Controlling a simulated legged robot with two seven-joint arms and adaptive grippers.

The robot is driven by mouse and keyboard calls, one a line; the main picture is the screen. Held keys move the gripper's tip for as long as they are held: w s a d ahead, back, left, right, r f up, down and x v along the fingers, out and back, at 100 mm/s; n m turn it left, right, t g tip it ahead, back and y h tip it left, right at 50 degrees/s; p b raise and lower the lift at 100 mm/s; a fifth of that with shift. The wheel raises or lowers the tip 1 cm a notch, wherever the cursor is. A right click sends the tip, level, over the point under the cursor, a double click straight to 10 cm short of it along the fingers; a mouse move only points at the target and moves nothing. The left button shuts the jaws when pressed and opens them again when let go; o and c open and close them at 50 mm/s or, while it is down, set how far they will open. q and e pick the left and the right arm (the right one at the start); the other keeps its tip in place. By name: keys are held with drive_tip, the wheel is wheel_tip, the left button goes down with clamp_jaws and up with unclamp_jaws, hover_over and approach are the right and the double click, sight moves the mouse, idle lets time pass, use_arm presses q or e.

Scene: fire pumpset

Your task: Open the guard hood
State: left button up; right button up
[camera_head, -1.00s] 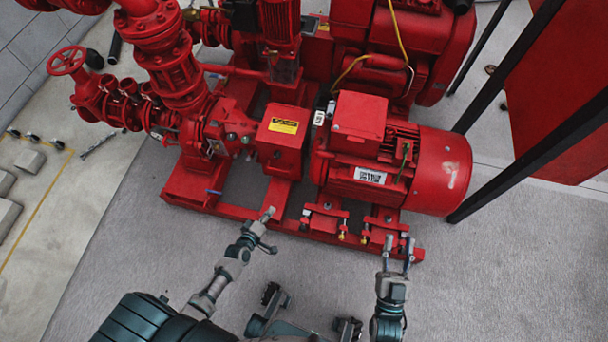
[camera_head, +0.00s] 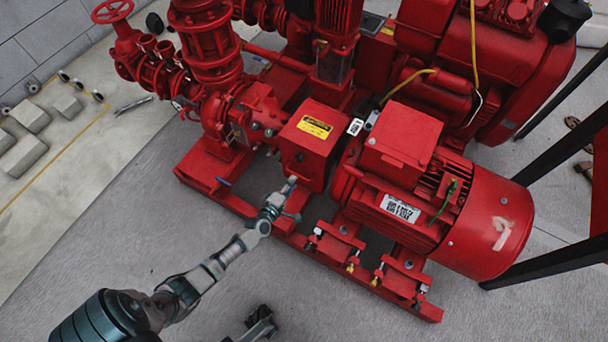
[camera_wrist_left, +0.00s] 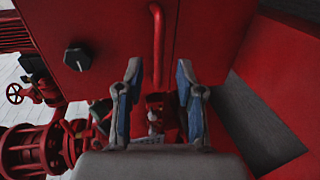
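The guard hood (camera_head: 308,145) is a red box with a yellow label on top, between the pump and the motor. It appears shut. In the wrist view, the hood's red panel (camera_wrist_left: 205,30) carries a vertical red bar handle (camera_wrist_left: 158,45) and a dark knob (camera_wrist_left: 77,58). My left gripper (camera_head: 289,188) is just in front of the hood's lower near side. In the wrist view the left gripper (camera_wrist_left: 158,80) is open, fingers on either side of the handle's line; I cannot tell whether they touch anything.
The red motor (camera_head: 430,200) stands right of the hood. The red base frame (camera_head: 270,238) runs along the front. Pump pipework (camera_head: 205,50) is at the left, and dark posts (camera_head: 560,150) are at the right.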

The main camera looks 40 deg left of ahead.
sight(297, 175)
use_arm(q)
drive_tip(key=x, duration=0.2)
drive_tip(key=b+x, duration=0.1)
drive_tip(key=x, duration=0.1)
drive_tip(key=shift+f, duration=0.35)
drive_tip(key=shift+w+a+r+b, duration=0.2)
drive_tip(key=shift+w+b, duration=0.1)
drive_tip(key=shift+w, duration=0.15)
clamp_jaws()
